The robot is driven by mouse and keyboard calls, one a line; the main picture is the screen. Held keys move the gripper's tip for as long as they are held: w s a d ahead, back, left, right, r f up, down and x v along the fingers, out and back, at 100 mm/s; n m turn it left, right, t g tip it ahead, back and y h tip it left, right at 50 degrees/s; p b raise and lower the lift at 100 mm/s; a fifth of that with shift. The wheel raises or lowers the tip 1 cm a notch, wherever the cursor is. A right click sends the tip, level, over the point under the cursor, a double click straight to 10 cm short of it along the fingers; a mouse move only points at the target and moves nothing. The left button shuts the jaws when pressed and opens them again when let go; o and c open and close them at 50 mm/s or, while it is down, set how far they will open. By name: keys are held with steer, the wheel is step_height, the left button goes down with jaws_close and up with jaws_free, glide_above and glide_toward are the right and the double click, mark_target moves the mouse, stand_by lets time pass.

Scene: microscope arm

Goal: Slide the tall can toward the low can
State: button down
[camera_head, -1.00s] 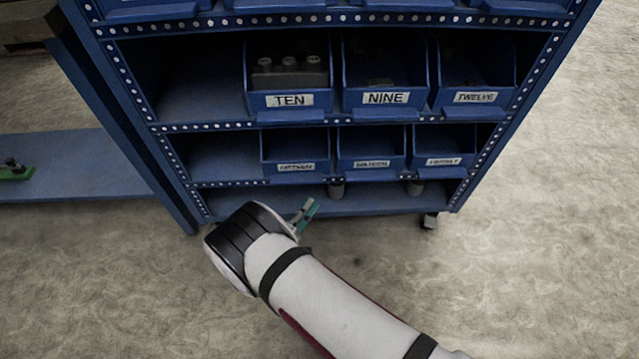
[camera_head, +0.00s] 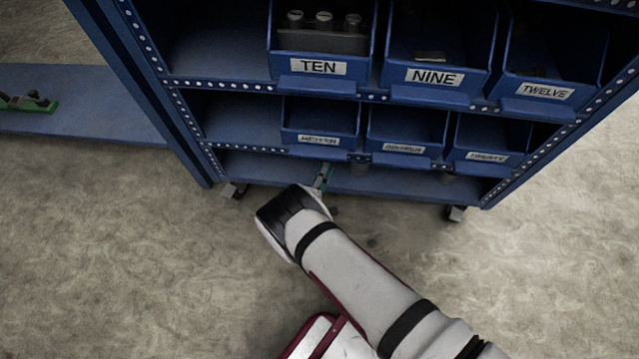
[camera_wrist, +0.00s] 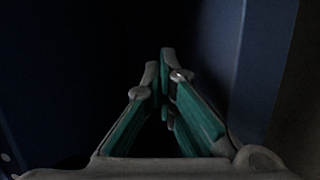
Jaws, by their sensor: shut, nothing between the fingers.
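I cannot tell for sure which is the tall can and which the low can. My gripper (camera_head: 324,172), with green finger pads, reaches in at the shelf's front, left of the left can and apart from it. In the wrist view my gripper (camera_wrist: 164,62) is shut, its fingertips together with nothing between them. No can is discernible in that dark view.
The blue shelf rack (camera_head: 258,165) has labelled bins above, including TEN (camera_head: 318,67), NINE (camera_head: 433,77) and TWELVE (camera_head: 543,91). The low bin row leaves little height over the bottom shelf. A blue platform (camera_head: 80,110) with a green object (camera_head: 28,103) lies left. Open floor (camera_head: 120,260) is in front.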

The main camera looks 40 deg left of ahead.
mark_target(357, 168)
steer(key=x, duration=0.2)
steer(key=b+x, duration=0.1)
steer(key=shift+w+d+f, duration=0.1)
steer(key=shift+d, duration=0.2)
steer(key=shift+w+d, duration=0.5)
steer(key=shift+d, duration=0.45)
steer(key=shift+w+d, duration=0.25)
steer(key=shift+d, duration=0.25)
steer(key=shift+d, duration=0.1)
